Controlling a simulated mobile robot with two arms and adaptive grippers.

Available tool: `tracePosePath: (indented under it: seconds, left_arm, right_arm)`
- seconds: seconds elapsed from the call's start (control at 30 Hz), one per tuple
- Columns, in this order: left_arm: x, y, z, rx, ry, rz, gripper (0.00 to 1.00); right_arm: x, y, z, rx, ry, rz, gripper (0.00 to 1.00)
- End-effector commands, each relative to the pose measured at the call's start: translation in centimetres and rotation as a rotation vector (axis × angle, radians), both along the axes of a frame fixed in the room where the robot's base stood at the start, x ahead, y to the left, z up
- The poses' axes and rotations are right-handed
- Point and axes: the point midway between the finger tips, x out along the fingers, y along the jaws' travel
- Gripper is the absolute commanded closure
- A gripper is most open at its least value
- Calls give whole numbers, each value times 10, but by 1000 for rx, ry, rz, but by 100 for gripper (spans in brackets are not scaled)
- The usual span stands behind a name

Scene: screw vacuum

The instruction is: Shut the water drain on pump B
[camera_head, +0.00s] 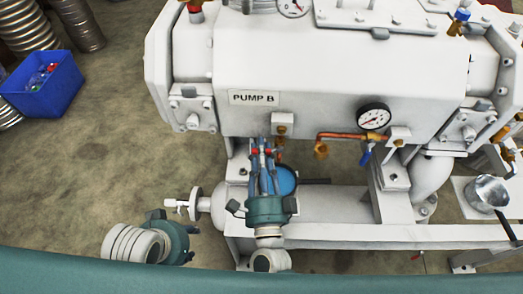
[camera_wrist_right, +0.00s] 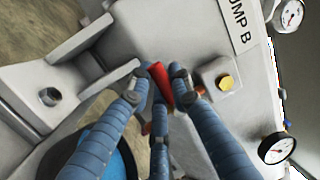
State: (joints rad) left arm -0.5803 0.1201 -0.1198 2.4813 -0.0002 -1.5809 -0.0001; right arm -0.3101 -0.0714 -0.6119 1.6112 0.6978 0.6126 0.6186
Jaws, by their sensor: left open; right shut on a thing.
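Pump B is a large white machine with a "PUMP B" label (camera_head: 254,98) on its front. Below the label, at the pump's lower edge, is a small red valve handle (camera_wrist_right: 161,82); bits of red also show between my fingers in the head view. My right gripper (camera_head: 262,152) reaches up to it and is shut on the handle, with fingers on both sides in the right wrist view (camera_wrist_right: 163,90). The fingers hide most of the valve body. My left gripper (camera_head: 193,243) is open and empty at the lower left, away from the pump.
A copper pipe with a blue-handled valve (camera_head: 365,157) and a gauge (camera_head: 374,116) are to the right. A white horizontal cylinder (camera_head: 335,203) and frame rail (camera_head: 370,232) lie below. A blue crate (camera_head: 45,85) stands on the floor at upper left.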

Motion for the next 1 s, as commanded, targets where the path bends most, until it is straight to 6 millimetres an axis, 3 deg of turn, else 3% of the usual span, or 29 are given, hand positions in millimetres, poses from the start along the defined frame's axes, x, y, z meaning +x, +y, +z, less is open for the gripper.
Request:
tracePosePath:
  seconds: [0.2,0.23,0.33,0.83,1.0]
  left_arm:
    - [0,0,0,0,0,0,57]
    - [0,0,0,0,0,0,57]
    - [0,0,0,0,0,0,57]
    - [0,0,1,-1,0,0,57]
    - [0,0,10,0,0,0,57]
  right_arm:
    - [-1,0,-1,7,3,0,100]
    - [-1,0,-1,7,3,0,78]
    - [-1,0,-1,6,3,0,60]
    - [0,0,0,-10,0,0,60]
    - [0,-2,-5,-159,1,0,60]
